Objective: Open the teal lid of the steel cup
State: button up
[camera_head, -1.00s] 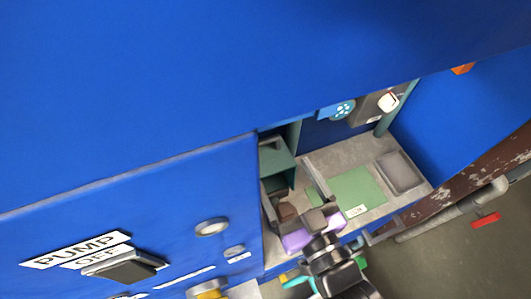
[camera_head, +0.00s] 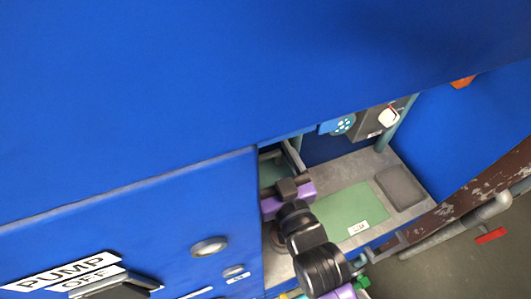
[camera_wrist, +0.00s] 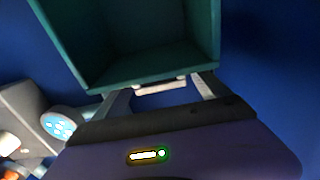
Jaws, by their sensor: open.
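My gripper (camera_head: 283,162), with a purple body, reaches into the left part of the recess. In the wrist view my gripper (camera_wrist: 161,90) is open, its two grey fingers spread below an open-fronted teal box (camera_wrist: 150,70). A short pale bar (camera_wrist: 160,87) shows between the fingers at the box's lower edge; I cannot tell whether they touch it. The teal box is partly visible in the head view (camera_head: 272,172), behind my gripper. I cannot make out the steel cup or its teal lid as such in either view.
A green mat (camera_head: 350,207) and a grey pad (camera_head: 400,187) lie on the recess floor. A grey box (camera_head: 380,120) and a blue dial (camera_head: 343,124) are on the back wall. Blue panels (camera_head: 130,215) bound the recess at left and above.

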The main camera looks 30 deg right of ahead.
aim_at(276, 176)
grip_shut()
jog(key=shift+s+a+f+t+b, duration=0.1)
jog(key=shift+s+f+t+b, duration=0.2)
jog(key=shift+b, duration=0.7)
jog(key=s+b, duration=0.1)
jog(key=s+t+b, duration=0.1)
jog(key=b, duration=0.1)
jog(key=s+t+b, duration=0.1)
jog(key=shift+s+a+r+h+b, duration=0.15)
jog(key=shift+a+r+h+b, duration=0.1)
jog(key=shift+a+h+b, duration=0.1)
jog(key=shift+s+a+r+t+b, duration=0.1)
jog(key=shift+s+r+t+b, duration=0.15)
jog(key=shift+s+t+b, duration=0.35)
jog(key=shift+s+r, duration=0.25)
jog(key=shift+s, duration=0.1)
